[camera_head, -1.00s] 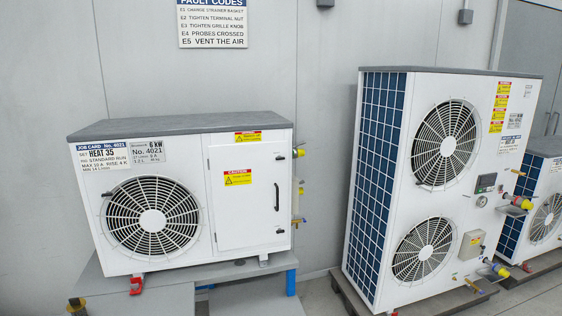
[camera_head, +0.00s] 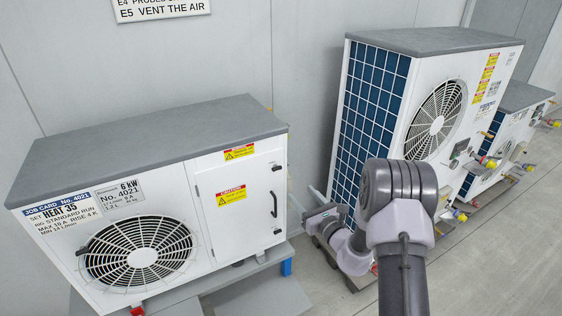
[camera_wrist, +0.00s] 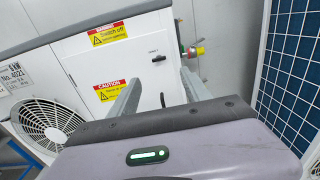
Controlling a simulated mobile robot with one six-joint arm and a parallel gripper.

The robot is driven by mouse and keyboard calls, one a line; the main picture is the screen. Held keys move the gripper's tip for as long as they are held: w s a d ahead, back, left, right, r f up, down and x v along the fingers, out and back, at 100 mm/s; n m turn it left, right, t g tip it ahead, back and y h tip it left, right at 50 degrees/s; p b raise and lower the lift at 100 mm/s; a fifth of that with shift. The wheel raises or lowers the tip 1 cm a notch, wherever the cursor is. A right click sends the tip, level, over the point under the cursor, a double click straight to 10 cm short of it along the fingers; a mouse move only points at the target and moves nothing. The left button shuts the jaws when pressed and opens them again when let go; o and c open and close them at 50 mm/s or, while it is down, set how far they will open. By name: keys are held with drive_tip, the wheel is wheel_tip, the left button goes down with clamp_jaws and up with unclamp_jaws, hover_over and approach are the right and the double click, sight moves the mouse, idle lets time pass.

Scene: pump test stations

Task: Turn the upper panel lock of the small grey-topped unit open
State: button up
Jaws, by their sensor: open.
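The small grey-topped unit (camera_head: 150,140) stands at left, with a white front panel (camera_head: 222,215) on its right part. The upper panel lock (camera_head: 276,167) is a small dark piece near the panel's upper right corner, above the black handle (camera_head: 275,206). In the wrist view the lock (camera_wrist: 158,58) shows beyond and between the fingers, too small to tell how it is turned. My gripper (camera_head: 301,193) is open and empty, to the right of the unit in the head view. In the wrist view its fingers (camera_wrist: 159,76) point toward the panel, apart from it.
A tall unit (camera_head: 425,42) with a blue grille side stands to the right, near my arm. Another unit (camera_head: 520,97) is beyond it. A valve with a yellow cap (camera_wrist: 196,51) sticks out beside the small unit. Open floor lies at front right.

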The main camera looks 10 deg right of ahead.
sight(278, 169)
drive_tip(key=x, duration=1.5)
drive_tip(key=shift+s+a+f, duration=0.1)
drive_tip(key=shift+a, duration=0.05)
drive_tip(key=shift+c, duration=0.3)
clamp_jaws()
drive_tip(key=shift+f, duration=0.1)
